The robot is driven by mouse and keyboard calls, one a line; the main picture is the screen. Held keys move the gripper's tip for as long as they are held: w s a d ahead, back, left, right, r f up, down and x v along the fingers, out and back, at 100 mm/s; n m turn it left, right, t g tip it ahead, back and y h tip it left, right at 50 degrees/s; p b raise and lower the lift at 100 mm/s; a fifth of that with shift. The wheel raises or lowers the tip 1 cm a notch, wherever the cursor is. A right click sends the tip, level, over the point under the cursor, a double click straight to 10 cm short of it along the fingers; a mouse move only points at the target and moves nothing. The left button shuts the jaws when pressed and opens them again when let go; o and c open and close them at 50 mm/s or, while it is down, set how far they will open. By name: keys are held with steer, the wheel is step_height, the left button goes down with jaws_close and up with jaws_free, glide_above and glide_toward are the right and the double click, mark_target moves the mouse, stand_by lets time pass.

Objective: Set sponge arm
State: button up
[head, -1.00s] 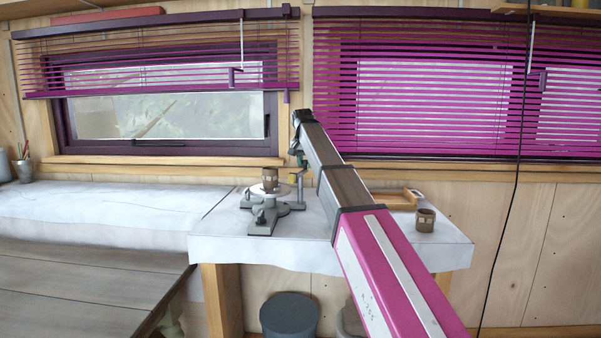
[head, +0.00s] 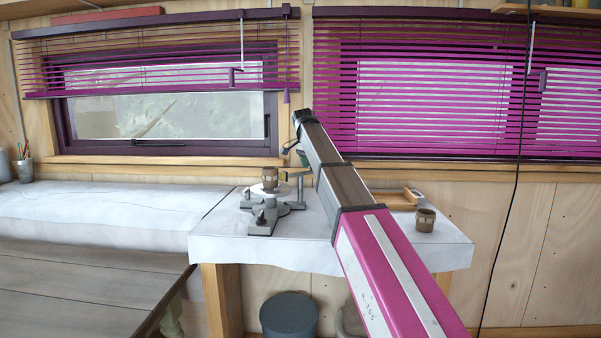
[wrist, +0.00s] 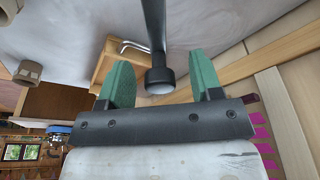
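A grey metal stand (head: 264,218) with spread feet and a round plate is on the cloth-covered table (head: 335,258). A brown cup (head: 270,178) stands on the plate. In the wrist view, a dark rod (wrist: 153,25) ends in a round knob with a pale end face (wrist: 160,82); I take it for the sponge arm. My gripper (wrist: 160,62) has green fingers apart, one on each side of the knob, with gaps visible on both sides. Whether the knob lies at fingertip depth is unclear. In the head view, my gripper is mostly hidden behind my arm.
A second brown cup (head: 425,220) stands at the table's right, also in the wrist view (wrist: 27,72). A wooden tray (head: 397,205) lies behind it; a bent metal piece (wrist: 133,45) shows there. The window wall is close behind. A bench (head: 100,212) is left.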

steer(key=shift+r, duration=0.1)
steer(key=shift+v, duration=3.25)
steer(key=shift+r, duration=0.15)
